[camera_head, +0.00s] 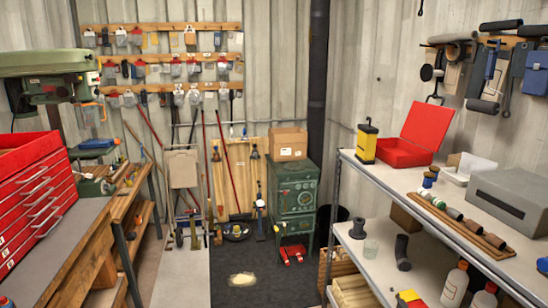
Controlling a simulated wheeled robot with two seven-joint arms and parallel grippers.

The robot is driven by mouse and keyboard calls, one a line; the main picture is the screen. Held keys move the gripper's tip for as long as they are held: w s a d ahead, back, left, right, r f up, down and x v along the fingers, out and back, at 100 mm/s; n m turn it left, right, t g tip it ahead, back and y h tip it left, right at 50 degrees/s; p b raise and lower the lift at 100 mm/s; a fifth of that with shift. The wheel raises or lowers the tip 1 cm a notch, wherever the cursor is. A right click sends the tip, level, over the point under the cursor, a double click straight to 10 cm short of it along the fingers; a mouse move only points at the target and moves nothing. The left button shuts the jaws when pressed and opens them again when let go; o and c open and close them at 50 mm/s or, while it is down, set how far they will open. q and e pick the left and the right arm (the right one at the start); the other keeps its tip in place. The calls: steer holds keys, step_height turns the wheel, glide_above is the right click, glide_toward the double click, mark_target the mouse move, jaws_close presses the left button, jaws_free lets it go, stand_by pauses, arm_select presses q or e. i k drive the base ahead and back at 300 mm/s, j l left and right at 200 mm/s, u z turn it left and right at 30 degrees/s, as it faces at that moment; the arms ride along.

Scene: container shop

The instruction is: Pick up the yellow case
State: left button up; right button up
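A yellow case (366,143) with black parts on its top and side stands upright on the top of the metal shelf unit (400,182) at the right. It is at the far left end of that surface, close beside an open red case (405,152). Nothing blocks my view of its front. Neither of my grippers shows in the head view.
Several rollers lie on a brown board (462,228) nearer on the shelf top, by a grey box (512,195). A red drawer chest (35,195) and a green drill press (48,75) stand left. The dark floor mat (262,265) between is mostly clear.

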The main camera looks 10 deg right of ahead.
mark_target(368, 135)
steer(key=z, duration=0.2)
steer(key=i+j+z, duration=0.2)
steer(key=z, duration=0.2)
steer(key=i+j+z, duration=0.25)
steer(key=z, duration=0.15)
steer(key=i+j+z, duration=0.15)
steer(key=j+z, duration=0.25)
steer(key=l, duration=0.1)
